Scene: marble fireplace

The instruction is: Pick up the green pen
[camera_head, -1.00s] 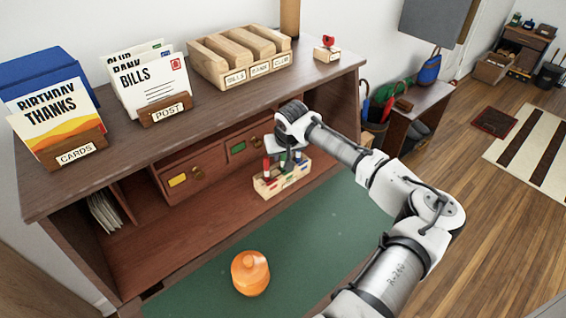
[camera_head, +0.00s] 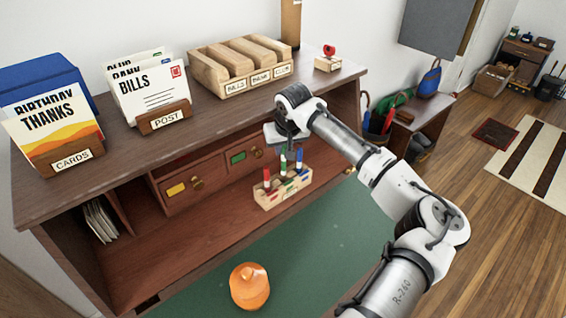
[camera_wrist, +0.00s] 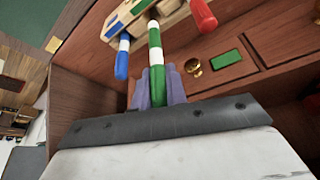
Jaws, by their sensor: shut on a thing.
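The green pen (camera_wrist: 156,58), with white bands, stands upright between my gripper's two purple-grey fingers in the wrist view. My gripper (camera_wrist: 158,88) is shut on it. In the head view the green pen (camera_head: 283,163) shows below my gripper (camera_head: 284,148), over the middle of a wooden pen holder (camera_head: 285,195). I cannot tell whether its lower end is still in its hole. A red pen (camera_head: 267,177) stands to its left and a blue pen (camera_head: 299,158) to its right.
An orange lidded pot (camera_head: 250,287) stands at the front. The mat between them is clear.

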